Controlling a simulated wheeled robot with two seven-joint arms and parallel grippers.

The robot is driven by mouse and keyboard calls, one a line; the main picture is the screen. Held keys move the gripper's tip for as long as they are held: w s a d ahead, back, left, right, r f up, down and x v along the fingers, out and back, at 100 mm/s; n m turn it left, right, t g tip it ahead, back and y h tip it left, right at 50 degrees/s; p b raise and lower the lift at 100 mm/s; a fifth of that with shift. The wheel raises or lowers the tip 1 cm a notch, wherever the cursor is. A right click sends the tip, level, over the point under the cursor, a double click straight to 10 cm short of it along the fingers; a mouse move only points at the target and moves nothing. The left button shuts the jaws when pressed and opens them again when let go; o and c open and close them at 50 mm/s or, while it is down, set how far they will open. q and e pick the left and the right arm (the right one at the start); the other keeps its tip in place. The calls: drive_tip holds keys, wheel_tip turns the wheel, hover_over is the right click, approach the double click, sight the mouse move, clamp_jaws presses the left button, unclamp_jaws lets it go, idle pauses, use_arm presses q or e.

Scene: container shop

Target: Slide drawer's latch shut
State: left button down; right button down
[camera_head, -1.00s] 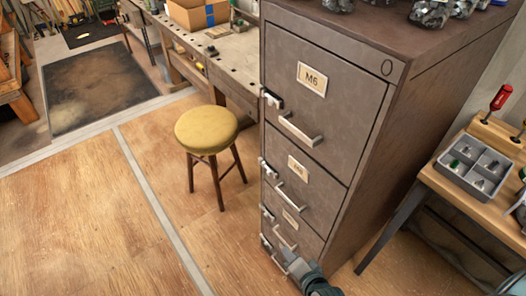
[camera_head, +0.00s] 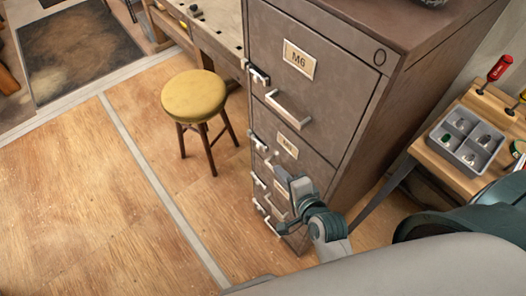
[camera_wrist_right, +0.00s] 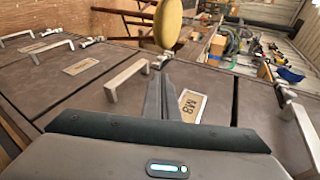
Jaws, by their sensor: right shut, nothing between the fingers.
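A grey-brown metal cabinet (camera_head: 325,85) has several stacked drawers, each with a pale bar handle and a small latch on its left edge. The top drawer is labelled M6; its latch (camera_head: 257,74) sits clear of my gripper. The second drawer's latch (camera_head: 257,142) and the lower latches (camera_head: 259,182) also show on the left edge. My right gripper (camera_head: 284,180) is shut and empty, in front of the lower drawers and partly hiding them. In the right wrist view its fingers (camera_wrist_right: 158,97) lie beside an M8 label (camera_wrist_right: 191,106), near a handle (camera_wrist_right: 126,82) and a latch (camera_wrist_right: 161,61). Contact is unclear.
A yellow-topped stool (camera_head: 194,97) stands left of the cabinet, by a workbench (camera_head: 215,35). A side table on the right holds a grey divided tray (camera_head: 484,158) and a red screwdriver (camera_head: 499,68). The wooden floor on the left is clear.

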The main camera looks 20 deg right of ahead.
drive_tip(key=p, duration=0.3)
approach(259, 148)
drive_tip(key=x, duration=0.4)
drive_tip(key=shift+w, duration=0.2)
drive_tip(key=shift+x, duration=1.05)
drive_tip(key=shift+f, duration=0.1)
drive_tip(key=shift+w+a+p, duration=0.3)
drive_tip(key=shift+w+p, duration=0.05)
drive_tip(key=shift+w, duration=0.45)
drive_tip(key=shift+r, duration=0.2)
